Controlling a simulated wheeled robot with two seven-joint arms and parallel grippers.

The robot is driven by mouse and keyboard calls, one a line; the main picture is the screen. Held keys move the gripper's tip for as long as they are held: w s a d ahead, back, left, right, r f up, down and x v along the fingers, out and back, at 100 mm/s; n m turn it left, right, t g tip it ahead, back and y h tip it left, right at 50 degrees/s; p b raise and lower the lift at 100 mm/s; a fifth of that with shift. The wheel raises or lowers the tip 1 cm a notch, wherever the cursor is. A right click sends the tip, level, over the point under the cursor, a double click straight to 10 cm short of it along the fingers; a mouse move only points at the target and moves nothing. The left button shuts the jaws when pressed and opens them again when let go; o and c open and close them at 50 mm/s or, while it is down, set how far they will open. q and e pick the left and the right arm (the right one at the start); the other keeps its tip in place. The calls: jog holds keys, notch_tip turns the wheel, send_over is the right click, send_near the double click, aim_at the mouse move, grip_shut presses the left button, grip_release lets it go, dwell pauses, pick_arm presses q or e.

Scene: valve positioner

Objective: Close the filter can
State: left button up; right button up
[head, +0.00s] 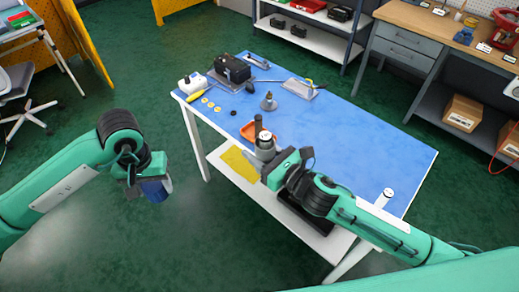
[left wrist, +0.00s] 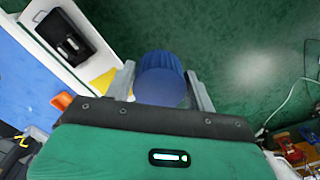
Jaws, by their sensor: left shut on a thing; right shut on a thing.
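My left gripper (head: 160,188) is off the table's left side, over the green floor. It is shut on a blue ribbed cap (head: 152,190), which also shows between the fingers in the left wrist view (left wrist: 160,78). My right gripper (head: 266,164) is at the table's near edge, shut on a grey cylindrical can (head: 265,147). The can seems upright; its lower part is hidden by the gripper. A dark cylinder (head: 258,122) shows just behind the can; I cannot tell whether it touches it. The blue cap and the can are well apart.
The blue-topped table (head: 350,140) has clear room at right. An orange tray (head: 247,132) lies behind the can. A metal cone-shaped part (head: 268,102), a black device (head: 232,68) and several small discs stand farther back. A small white cylinder (head: 388,193) stands at the near right.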

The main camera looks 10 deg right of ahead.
pick_arm(q)
jog(key=w+d+r+n, duration=0.1)
jog(key=w+d+r, duration=0.45)
jog(key=d, duration=0.55)
notch_tip(320, 180, up, 10)
send_over(267, 137)
jog(key=shift+w+a+r+n, duration=0.1)
jog(key=shift+w+a+n, duration=0.1)
jog(key=shift+a+n, duration=0.1)
jog(key=shift+s+d+r, duration=0.2)
jog(key=shift+s+d, duration=0.05)
jog(key=shift+f, duration=0.1)
jog(key=shift+f, duration=1.95)
jog(key=shift+f, duration=0.85)
